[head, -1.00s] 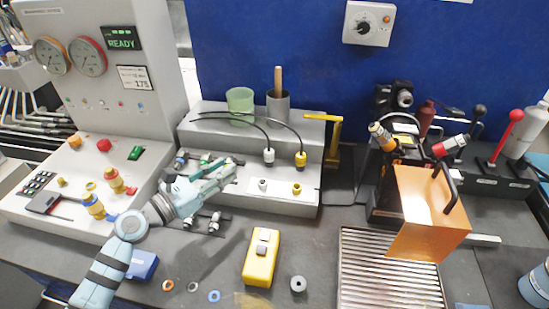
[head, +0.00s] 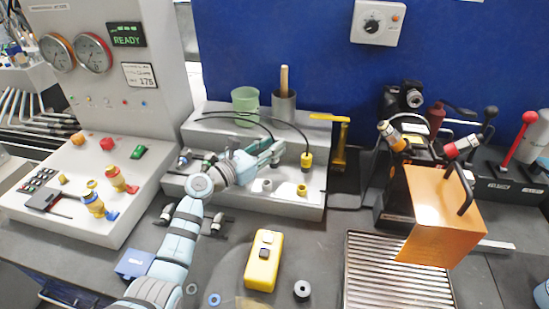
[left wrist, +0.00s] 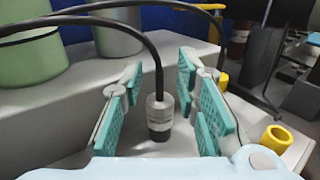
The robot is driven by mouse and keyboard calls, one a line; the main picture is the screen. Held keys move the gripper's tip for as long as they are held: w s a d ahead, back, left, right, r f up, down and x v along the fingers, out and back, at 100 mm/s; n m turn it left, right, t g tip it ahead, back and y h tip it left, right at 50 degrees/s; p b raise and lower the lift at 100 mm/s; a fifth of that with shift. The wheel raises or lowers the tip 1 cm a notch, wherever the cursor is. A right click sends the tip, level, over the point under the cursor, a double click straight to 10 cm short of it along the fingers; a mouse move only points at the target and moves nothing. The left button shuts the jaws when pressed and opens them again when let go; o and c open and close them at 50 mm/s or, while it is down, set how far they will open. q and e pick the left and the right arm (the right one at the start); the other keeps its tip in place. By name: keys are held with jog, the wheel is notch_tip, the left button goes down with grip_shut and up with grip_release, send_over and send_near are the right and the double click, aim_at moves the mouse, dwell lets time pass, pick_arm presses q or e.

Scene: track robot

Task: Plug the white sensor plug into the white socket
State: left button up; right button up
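The white sensor plug (left wrist: 158,118), on a black cable, stands upright between the fingers of my left gripper (left wrist: 160,82) in the left wrist view, with space visible on both sides. In the head view my left gripper (head: 272,154) is over the grey stepped panel (head: 238,190) and hides the plug. The gripper is open, its teal pads apart. The white socket (head: 267,186) sits on the panel just below and in front of the fingers. My right gripper is not in view.
A yellow plug (head: 306,161) and yellow socket (head: 302,189) are just right. A green cup (head: 245,103) and grey cup (head: 283,108) stand behind. A yellow box (head: 263,262) lies on the bench in front. An orange plate (head: 440,215) stands farther right.

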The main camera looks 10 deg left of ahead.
pick_arm(q)
jog(key=shift+s+a+r, duration=0.1)
grip_shut()
